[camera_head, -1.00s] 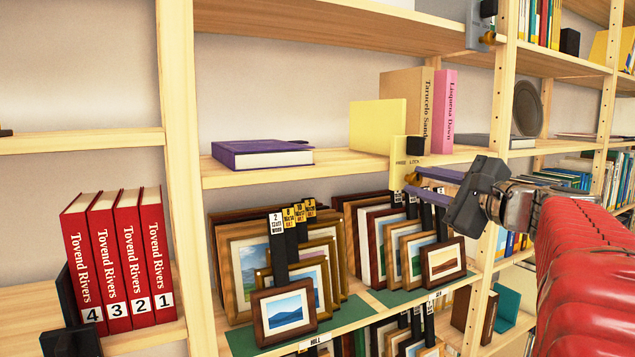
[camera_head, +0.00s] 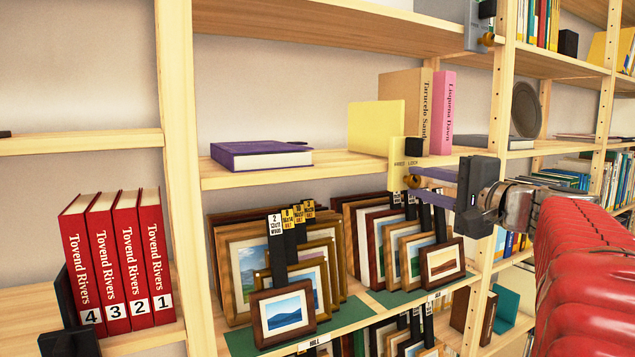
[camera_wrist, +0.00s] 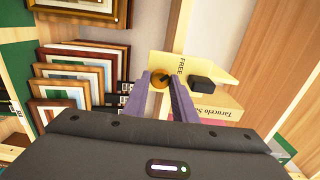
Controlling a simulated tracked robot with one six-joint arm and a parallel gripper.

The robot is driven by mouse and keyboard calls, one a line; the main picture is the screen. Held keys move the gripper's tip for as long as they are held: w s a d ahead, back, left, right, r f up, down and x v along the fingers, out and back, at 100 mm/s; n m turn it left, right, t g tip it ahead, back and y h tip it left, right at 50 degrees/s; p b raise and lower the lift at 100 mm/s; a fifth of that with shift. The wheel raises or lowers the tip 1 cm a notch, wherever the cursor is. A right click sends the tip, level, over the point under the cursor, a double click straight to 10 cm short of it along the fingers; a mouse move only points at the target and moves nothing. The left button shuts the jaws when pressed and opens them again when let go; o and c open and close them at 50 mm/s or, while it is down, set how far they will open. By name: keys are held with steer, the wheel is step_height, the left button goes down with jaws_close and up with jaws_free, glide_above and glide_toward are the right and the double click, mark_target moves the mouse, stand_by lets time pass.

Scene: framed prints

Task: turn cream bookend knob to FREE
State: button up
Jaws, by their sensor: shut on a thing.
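The cream bookend (camera_head: 376,126) stands on the middle shelf against a tan book and a pink book. Its front plate (camera_head: 398,165) hangs over the shelf edge, with FREE and LOCK lettering and a small black block (camera_head: 414,146). The brass knob (camera_head: 412,181) is low on this plate. My gripper (camera_head: 412,177) reaches in from the right with its purple fingers shut on the knob. In the wrist view the fingers (camera_wrist: 163,82) hold the knob (camera_wrist: 159,79) from both sides, beside the word FREE. The knob's pointer direction cannot be told.
Framed prints (camera_head: 285,310) with black tags stand on the green-matted shelf below, close under my gripper. A purple book (camera_head: 260,155) lies on the middle shelf at left. A shelf upright (camera_head: 500,110) stands right of the books.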

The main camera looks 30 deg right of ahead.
steer(key=shift+f, duration=0.15)
steer(key=o, duration=1)
steer(key=shift+o, duration=0.2)
steer(key=s, duration=1.4)
steer(key=shift+d, duration=0.2)
steer(key=shift+w, duration=0.15)
